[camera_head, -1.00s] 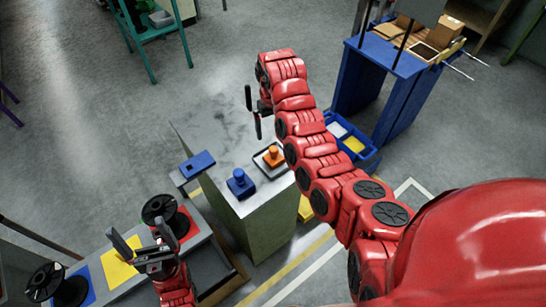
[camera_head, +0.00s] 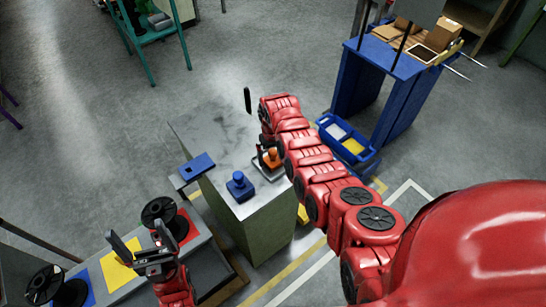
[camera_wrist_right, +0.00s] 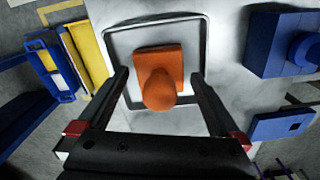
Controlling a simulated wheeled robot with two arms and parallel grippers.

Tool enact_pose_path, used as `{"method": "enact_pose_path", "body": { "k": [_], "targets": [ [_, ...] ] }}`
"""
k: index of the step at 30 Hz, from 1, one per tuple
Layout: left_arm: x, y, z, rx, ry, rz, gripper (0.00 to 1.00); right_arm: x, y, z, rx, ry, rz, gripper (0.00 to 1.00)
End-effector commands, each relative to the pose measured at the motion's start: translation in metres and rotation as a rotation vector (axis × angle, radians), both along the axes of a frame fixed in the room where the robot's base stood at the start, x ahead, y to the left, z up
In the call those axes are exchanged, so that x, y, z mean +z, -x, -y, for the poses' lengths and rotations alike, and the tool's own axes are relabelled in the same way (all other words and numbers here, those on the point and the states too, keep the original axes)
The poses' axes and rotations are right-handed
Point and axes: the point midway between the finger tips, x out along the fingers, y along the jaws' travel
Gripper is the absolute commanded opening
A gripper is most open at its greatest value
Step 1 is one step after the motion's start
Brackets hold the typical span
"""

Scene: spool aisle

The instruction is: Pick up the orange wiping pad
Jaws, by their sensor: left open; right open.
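The orange wiping pad (camera_head: 273,158) has a flat base and a rounded knob. It sits in a pale, dark-rimmed tray (camera_head: 262,173) on the grey workbench top. In the right wrist view the pad (camera_wrist_right: 160,65) lies between the two black fingers of my right gripper (camera_wrist_right: 160,78), which is open and empty. The fingers stand either side with gaps to the pad; their height above the tray is hard to tell. In the head view my right arm partly covers the pad and tray. My left gripper (camera_head: 143,243) is open and empty, over the lower-left table.
A blue knobbed pad (camera_head: 240,186) and a flat blue block (camera_head: 197,166) stand left of the tray. A blue bin (camera_head: 348,143) is right of the workbench. Black spools (camera_head: 159,213) sit on the lower-left table. The workbench's far left is clear.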

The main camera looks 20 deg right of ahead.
Motion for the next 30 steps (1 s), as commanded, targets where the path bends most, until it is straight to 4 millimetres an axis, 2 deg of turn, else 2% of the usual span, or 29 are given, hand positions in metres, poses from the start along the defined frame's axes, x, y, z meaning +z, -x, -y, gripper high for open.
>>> {"method": "enact_pose_path", "body": {
  "k": [4,14,27,28,30],
  "targets": [
    [0.0017,0.0,0.0,0.0,0.0,0.0,0.92,-0.0083,0.0007,-0.0001,0.0,0.0,-0.003,1.0],
    [0.0018,0.0,0.0,0.0,0.0,0.0,0.92,-0.0111,-0.0005,0.0001,-0.001,0.0,0.003,1.0],
    [0.0018,0.0,0.0,0.0,0.0,0.0,0.92,-0.0112,0.0,0.0002,-0.001,0.0,0.002,0.23],
    [0.0019,0.0,0.0,0.0,0.0,0.0,0.92,-0.0113,0.0,0.0002,-0.001,0.0,0.001,0.18],
    [0.0018,0.0,0.0,0.0,0.0,0.0,0.92,-0.0113,0.0001,0.0002,-0.001,0.0,0.001,0.18]
  ]
}}
